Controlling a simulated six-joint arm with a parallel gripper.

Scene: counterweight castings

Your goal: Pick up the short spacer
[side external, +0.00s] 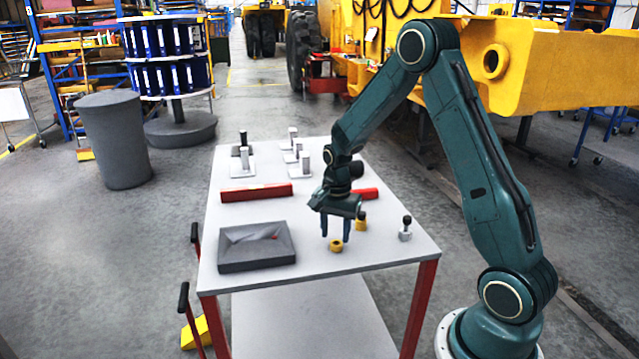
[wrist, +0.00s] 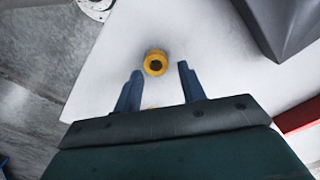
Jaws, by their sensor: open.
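The short spacer (side external: 336,246) is a low yellow ring with a dark hole, lying on the grey table top near its front edge. It also shows in the wrist view (wrist: 155,63), just beyond the fingertips and roughly between them. My gripper (side external: 335,237) points down over the short spacer with its two blue fingers apart and nothing held. In the wrist view my gripper (wrist: 160,71) is open too. A taller yellow piece (side external: 361,221) stands just behind and to the right of my gripper.
A dark grey tray (side external: 257,262) sits left of my gripper. A grey piece with a black knob (side external: 405,232) stands to the right. A long red bar (side external: 256,193) and a shorter red bar (side external: 366,194) lie behind. Several upright grey castings (side external: 242,160) stand at the back.

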